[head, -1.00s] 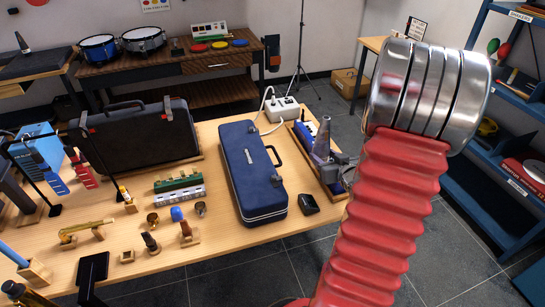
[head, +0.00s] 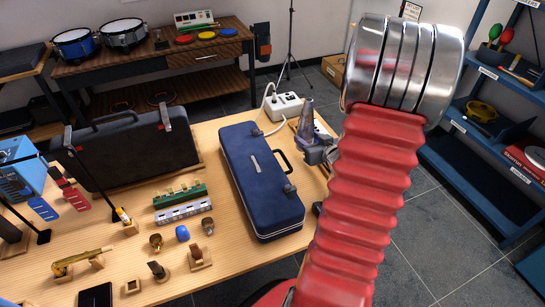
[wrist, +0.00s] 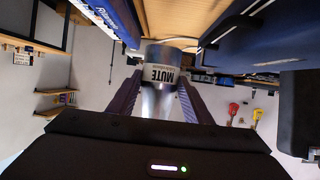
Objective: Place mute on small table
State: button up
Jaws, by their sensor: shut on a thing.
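The mute (head: 306,120) is a grey cone held upright at the right end of the long wooden table, past the blue case. My gripper (head: 319,150) is shut on its lower part; my red arm hides some of the area around it. In the wrist view the mute (wrist: 160,74) shows its white "MUTE" label between the two dark fingers of my gripper (wrist: 158,98). A table with a black top (head: 18,68) is partly in view at the far left. I cannot tell whether it is the small table.
A blue case (head: 262,185) lies on the wooden table (head: 225,260), beside a white power strip (head: 283,106). A black case (head: 135,150) stands to its left. A drum bench (head: 155,65) is behind. Blue shelves (head: 470,165) stand at right, with open floor (head: 420,230) before them.

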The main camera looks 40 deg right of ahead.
jog(key=shift+w+d, duration=0.1)
jog(key=shift+w, duration=0.15)
dwell(0.3)
send_over(304, 171)
jog(key=shift+f, duration=2.9)
jog(key=shift+f, duration=2.1)
jog(key=shift+f, duration=0.1)
jog(key=o, duration=1.1)
